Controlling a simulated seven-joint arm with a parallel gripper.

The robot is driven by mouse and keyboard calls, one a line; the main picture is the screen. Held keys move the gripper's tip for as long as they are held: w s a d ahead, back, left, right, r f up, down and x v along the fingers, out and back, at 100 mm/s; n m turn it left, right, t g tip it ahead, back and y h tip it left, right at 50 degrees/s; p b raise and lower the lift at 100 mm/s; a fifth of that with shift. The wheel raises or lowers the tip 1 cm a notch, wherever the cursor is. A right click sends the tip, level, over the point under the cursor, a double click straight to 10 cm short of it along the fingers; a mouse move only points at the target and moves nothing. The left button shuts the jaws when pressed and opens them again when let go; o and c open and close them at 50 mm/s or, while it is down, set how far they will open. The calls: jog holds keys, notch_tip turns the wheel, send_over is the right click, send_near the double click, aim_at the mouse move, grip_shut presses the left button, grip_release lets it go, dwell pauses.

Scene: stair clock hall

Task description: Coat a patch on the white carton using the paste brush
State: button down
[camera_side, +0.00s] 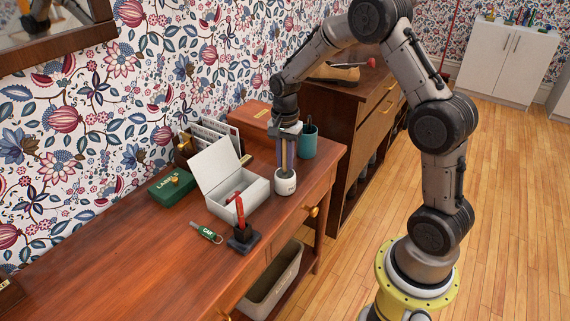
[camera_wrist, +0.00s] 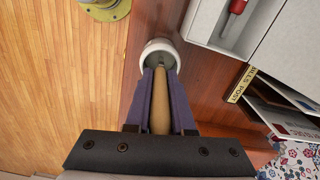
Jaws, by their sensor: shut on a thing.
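My gripper (camera_side: 285,165) points down over a small white pot (camera_side: 286,186) on the wooden desk. In the wrist view my gripper (camera_wrist: 160,74) is shut on the pale wooden handle of the paste brush (camera_wrist: 160,105). The brush's lower end is inside the mouth of the white pot (camera_wrist: 158,47), so its bristles are hidden. The white carton (camera_side: 246,192) stands on the desk just left of the pot with its lid raised. In the wrist view the carton (camera_wrist: 275,45) is at upper right, apart from the gripper, with a red-handled item in it.
A teal cup (camera_side: 308,142) stands close behind the gripper at the right. A black stand (camera_side: 244,239) with a red item and a green tag (camera_side: 206,232) are in front of the carton. A green box (camera_side: 172,187) and a letter rack (camera_side: 211,136) are behind.

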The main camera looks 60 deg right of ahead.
aim_at(285, 170)
jog(key=shift+r, duration=2.55)
